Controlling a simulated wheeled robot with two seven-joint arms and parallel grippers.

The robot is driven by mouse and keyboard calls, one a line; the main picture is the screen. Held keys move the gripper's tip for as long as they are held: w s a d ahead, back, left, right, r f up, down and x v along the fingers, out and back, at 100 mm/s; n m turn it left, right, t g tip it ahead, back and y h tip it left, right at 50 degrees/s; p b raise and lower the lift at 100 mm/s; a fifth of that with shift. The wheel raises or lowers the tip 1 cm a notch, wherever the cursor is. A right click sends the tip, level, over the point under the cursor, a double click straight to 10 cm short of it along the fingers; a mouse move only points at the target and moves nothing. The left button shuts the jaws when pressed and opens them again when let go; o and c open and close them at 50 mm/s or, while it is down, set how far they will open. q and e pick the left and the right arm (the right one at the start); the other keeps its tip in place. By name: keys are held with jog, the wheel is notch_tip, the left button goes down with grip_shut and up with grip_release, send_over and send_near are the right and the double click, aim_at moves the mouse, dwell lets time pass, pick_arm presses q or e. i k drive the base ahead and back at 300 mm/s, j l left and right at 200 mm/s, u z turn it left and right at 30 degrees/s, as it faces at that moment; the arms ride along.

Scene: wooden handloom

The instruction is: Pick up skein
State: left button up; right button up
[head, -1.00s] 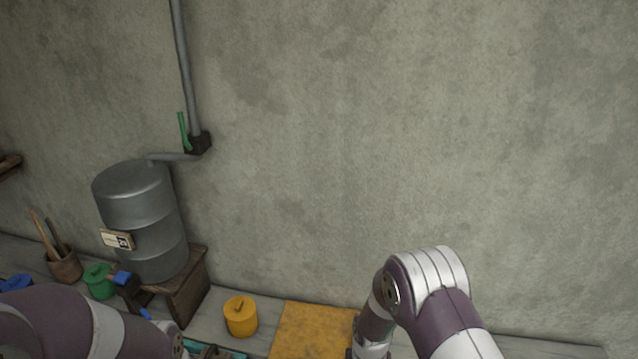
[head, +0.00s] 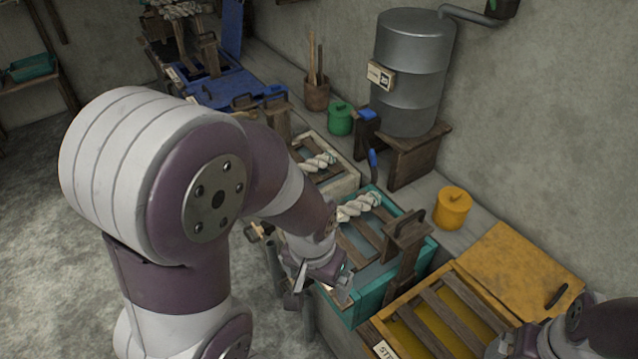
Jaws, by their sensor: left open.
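A white twisted skein (head: 358,206) lies over the far end of the teal vat (head: 372,306). Another white twisted skein (head: 320,162) lies on the pale vat (head: 345,186) behind it. My left gripper (head: 320,284) is open at the near left edge of the teal vat, below and left of the nearer skein, and apart from it. I see nothing between its fingers. My left arm hides part of the pale vat. My right arm enters at the lower right, and its gripper (head: 512,347) is only partly visible, its fingers unclear.
A yellow vat (head: 388,318) with slats and a yellow board (head: 525,266) stand at the right. A yellow lidded pot (head: 453,208), a grey drum (head: 412,75) on a wooden stand (head: 408,160) and a green pot (head: 340,119) line the wall. Open floor (head: 50,220) lies left.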

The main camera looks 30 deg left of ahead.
aim_at(354, 209)
jog(key=j+u, duration=0.25)
jog(key=k+j+u, duration=0.1)
jog(key=u, duration=0.15)
jog(key=z, duration=0.75)
jog(key=j+z, duration=0.4)
jog(key=j, duration=0.2)
jog(key=j+z, duration=0.4)
jog(key=j, duration=0.2)
jog(key=j+z, duration=0.4)
jog(key=j, duration=0.2)
jog(key=i+j, duration=0.1)
jog(key=j, duration=0.45)
jog(key=i+j, duration=0.1)
jog(key=j, duration=0.5)
jog(key=z, duration=0.05)
